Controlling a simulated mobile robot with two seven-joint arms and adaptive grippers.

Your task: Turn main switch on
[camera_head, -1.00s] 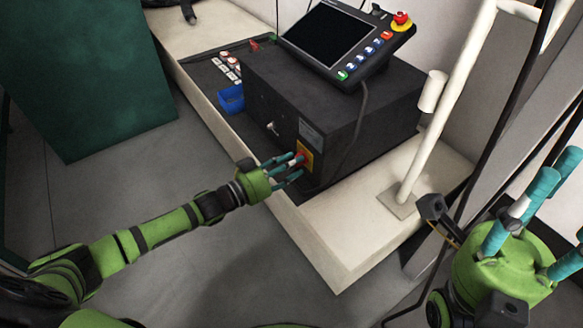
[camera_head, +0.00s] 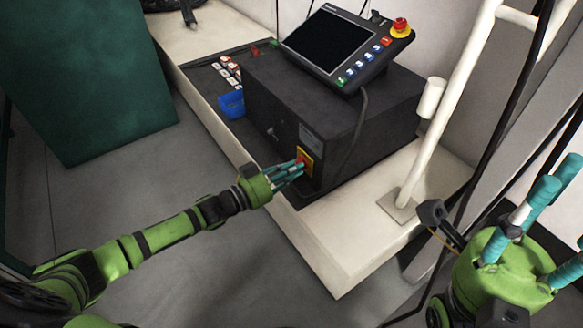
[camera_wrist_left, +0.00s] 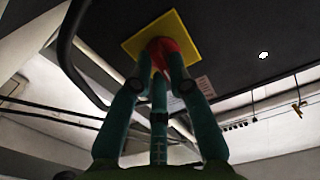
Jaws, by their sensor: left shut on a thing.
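The main switch is a red knob (camera_head: 301,160) on a yellow plate (camera_head: 307,157), on the front face of the black control box (camera_head: 335,120). In the left wrist view the red knob (camera_wrist_left: 160,47) sits in the middle of the yellow plate (camera_wrist_left: 137,42). My left gripper (camera_head: 294,168) is at the switch, with its teal fingers closed around the red knob. The fingers hide part of the knob, and its exact turn position is hard to tell. My right gripper (camera_head: 528,225) is at the lower right, with its fingers spread apart and nothing between them.
A teach pendant (camera_head: 332,43) with a red emergency button (camera_head: 400,27) lies on top of the box. A white post (camera_head: 452,95) rises between the box and my right gripper.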

